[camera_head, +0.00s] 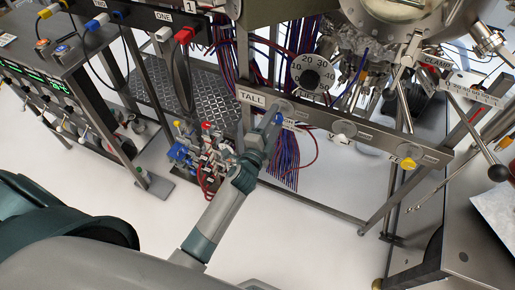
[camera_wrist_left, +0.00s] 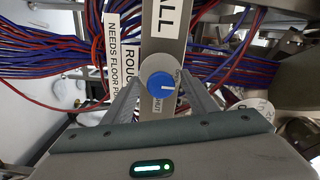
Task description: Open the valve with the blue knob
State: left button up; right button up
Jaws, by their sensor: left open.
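The blue knob (camera_wrist_left: 162,86) sits on a grey metal bar and faces the left wrist camera. A white mark on it points right. In the head view the knob (camera_head: 278,118) is a small blue patch at the gripper's tip. My left gripper (camera_head: 270,127) is open. In the left wrist view its two fingers reach up on either side of the knob; I cannot tell whether they touch it. My right gripper is not in view.
The bar (camera_head: 375,144) also carries a grey knob (camera_head: 343,130) and a yellow knob (camera_head: 407,163). A dial gauge (camera_head: 311,74) stands above it. Red and blue wires (camera_wrist_left: 55,55) hang behind. A rack of instruments (camera_head: 60,90) stands at left. White floor shows below the bar.

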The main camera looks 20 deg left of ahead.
pick_arm(q)
jog(key=shift+s+b, duration=1.3)
jog(key=shift+s, duration=6.75)
jog(key=s+d+f+n+g+h, duration=0.1)
jog(key=s+f+n+g, duration=0.15)
jog(key=f, duration=1.05)
jog(key=s+d+f+n+g, duration=0.2)
jog(key=f+n+g, duration=0.15)
jog(key=f, duration=0.85)
jog(key=s+f+n+g, duration=0.2)
jog(key=s+f+n, duration=0.1)
jog(key=s+f, duration=0.4)
jog(key=s+f+n+g, duration=0.2)
jog(key=s+f+n, duration=0.2)
jog(key=s+f, duration=0.4)
notch_tip(320, 180, down, 5)
jog(key=shift+f+g, duration=0.15)
jog(key=shift+g, duration=0.15)
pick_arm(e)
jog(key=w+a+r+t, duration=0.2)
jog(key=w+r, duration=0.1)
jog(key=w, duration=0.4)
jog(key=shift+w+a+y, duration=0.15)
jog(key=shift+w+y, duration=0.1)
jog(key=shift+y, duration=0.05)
